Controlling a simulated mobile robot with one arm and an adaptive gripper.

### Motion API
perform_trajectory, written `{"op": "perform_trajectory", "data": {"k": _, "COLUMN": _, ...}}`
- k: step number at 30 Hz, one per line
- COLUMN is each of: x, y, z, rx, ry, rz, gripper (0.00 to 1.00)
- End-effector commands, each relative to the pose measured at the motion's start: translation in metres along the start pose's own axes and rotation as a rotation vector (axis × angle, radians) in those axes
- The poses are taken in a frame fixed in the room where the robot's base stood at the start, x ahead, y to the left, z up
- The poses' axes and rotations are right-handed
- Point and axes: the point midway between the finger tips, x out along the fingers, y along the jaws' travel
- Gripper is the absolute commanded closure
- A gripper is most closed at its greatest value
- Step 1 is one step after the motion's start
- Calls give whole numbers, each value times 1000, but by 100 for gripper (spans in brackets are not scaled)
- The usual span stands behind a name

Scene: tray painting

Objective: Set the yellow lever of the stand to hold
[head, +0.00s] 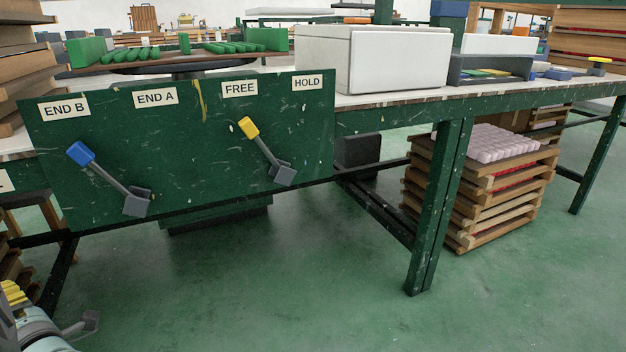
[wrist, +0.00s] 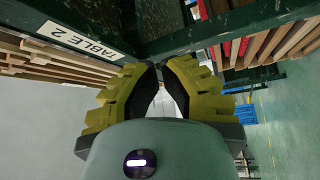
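The yellow lever (head: 249,128) is on the dark green front panel (head: 190,130) of the stand. It leans up and left from its grey pivot, with its yellow end below the FREE label (head: 240,89). The HOLD label (head: 307,82) is to the right of it. My gripper (wrist: 158,67) has yellow fingers with black pads, and their tips meet with nothing held between them. In the head view only part of my gripper and arm shows at the lower left, well away from the lever. The lever is not recognisable in the wrist view.
A blue lever (head: 80,153) on the same panel leans toward END B (head: 64,109). A green table (head: 440,200) stands to the right, with a white box (head: 365,60) on top and stacked wooden trays (head: 470,200) below. The floor in front is clear.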

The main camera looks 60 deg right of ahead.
Motion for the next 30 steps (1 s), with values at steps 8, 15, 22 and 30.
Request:
{"op": "perform_trajectory", "data": {"k": 8, "x": -17, "y": 37, "z": 101, "rx": -444, "ry": -449, "rz": -47, "gripper": 100}}
{"op": "perform_trajectory", "data": {"k": 15, "x": -62, "y": 107, "z": 159, "rx": -727, "ry": -842, "rz": -13, "gripper": 100}}
{"op": "perform_trajectory", "data": {"k": 22, "x": -112, "y": 171, "z": 178, "rx": -868, "ry": -1154, "rz": 59, "gripper": 100}}
{"op": "perform_trajectory", "data": {"k": 30, "x": -150, "y": 206, "z": 180, "rx": -932, "ry": -1354, "rz": 107, "gripper": 100}}
